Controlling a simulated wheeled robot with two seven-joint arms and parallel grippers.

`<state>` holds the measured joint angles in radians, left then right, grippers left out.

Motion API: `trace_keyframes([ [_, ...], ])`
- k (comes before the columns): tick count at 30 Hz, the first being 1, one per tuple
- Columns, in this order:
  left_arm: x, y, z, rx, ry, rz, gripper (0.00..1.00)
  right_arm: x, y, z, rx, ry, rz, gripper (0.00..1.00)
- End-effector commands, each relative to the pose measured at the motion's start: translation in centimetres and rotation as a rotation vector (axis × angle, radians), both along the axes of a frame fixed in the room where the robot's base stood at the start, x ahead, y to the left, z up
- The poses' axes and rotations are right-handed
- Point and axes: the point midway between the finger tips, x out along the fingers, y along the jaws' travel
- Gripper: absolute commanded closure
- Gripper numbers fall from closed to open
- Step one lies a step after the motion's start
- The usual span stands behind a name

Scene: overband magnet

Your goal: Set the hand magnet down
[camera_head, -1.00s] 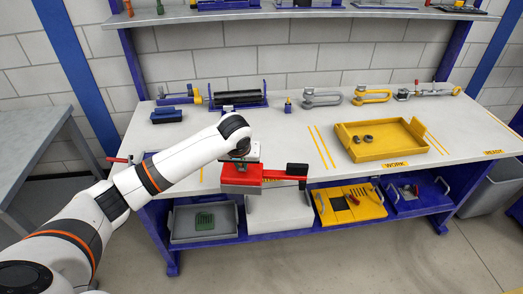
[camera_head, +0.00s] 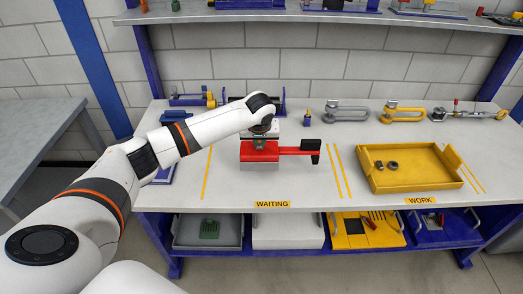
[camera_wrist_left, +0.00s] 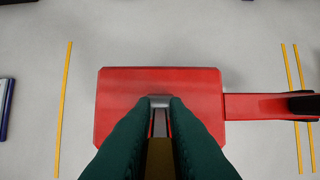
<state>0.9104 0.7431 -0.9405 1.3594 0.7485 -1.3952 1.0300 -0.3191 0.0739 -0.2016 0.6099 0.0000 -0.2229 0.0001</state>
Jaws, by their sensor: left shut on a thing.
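The hand magnet (camera_head: 259,152) is a red block with a grey lower part and a red arm to the right ending in a black grip. It is over the bench top between yellow lines, behind the WAITING label; whether it touches the surface I cannot tell. My left gripper (camera_head: 260,143) comes down from above and is shut on the magnet's top fitting. In the left wrist view the magnet's red top (camera_wrist_left: 205,90) lies below the two dark green fingers (camera_wrist_left: 160,103), which close on a small grey piece. My right gripper is not in view.
A yellow tray (camera_head: 463,181) with two dark nuts stands at the right in the WORK area. Shackles and a turnbuckle-like part (camera_head: 465,115) lie behind it. Blue fixtures line the back. The bench surface (camera_head: 300,195) around the magnet is clear.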

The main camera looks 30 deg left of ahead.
Motion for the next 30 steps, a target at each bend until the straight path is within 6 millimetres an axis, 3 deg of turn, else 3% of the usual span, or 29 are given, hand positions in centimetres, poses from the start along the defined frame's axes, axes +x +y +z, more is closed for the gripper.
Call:
trace_keyframes([
  [4,0.0,0.0,-1.6,0.0,0.0,0.0,1.0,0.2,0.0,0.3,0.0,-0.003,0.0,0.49],
  [9,0.1,0.0,-3.6,0.0,-0.002,0.001,1.0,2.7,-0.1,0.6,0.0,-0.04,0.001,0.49],
  [12,0.1,0.0,-3.9,0.0,-0.005,0.0,1.0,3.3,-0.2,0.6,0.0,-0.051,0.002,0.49],
  [19,0.1,0.0,-3.9,-0.001,-0.004,0.0,1.0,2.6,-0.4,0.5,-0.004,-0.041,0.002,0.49],
  [20,0.0,0.0,-4.1,0.001,-0.001,0.0,0.83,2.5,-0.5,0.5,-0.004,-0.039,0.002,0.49],
  [23,0.0,0.0,-4.0,0.001,-0.001,-0.001,0.67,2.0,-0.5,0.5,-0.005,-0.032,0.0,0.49],
  [30,0.0,0.0,-4.0,0.001,-0.001,-0.001,0.65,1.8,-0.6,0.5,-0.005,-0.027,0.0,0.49],
])
